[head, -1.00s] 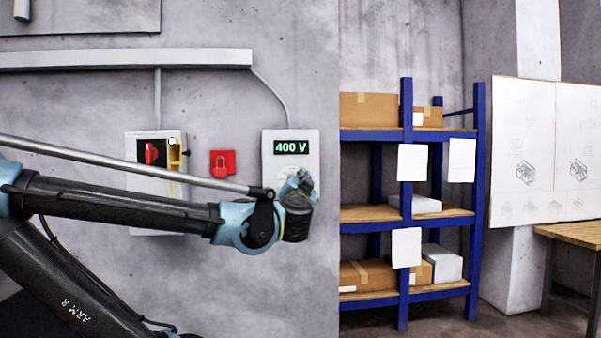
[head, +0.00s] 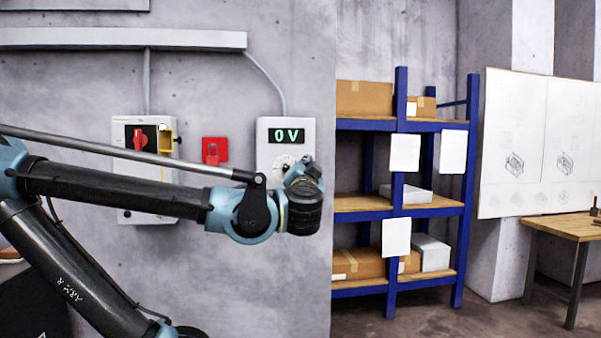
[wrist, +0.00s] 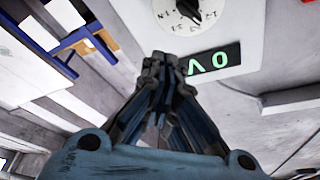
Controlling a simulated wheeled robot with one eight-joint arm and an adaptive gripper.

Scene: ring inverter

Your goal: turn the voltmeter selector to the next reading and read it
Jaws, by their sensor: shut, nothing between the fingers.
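The voltmeter (head: 264,161) is a pale wall-mounted box with a dark display (head: 286,135) reading 0 V in green. Its round selector dial (head: 283,163) is below the display, partly hidden by my gripper (head: 303,172). The knob's exact pointing is hard to tell.
Left of the voltmeter, a switch box (head: 125,160) with a red rotary handle (head: 140,138) is on the wall, partly behind my arm. A blue shelf (head: 400,125) with boxes stands right; a wooden table (head: 570,228) is beyond.

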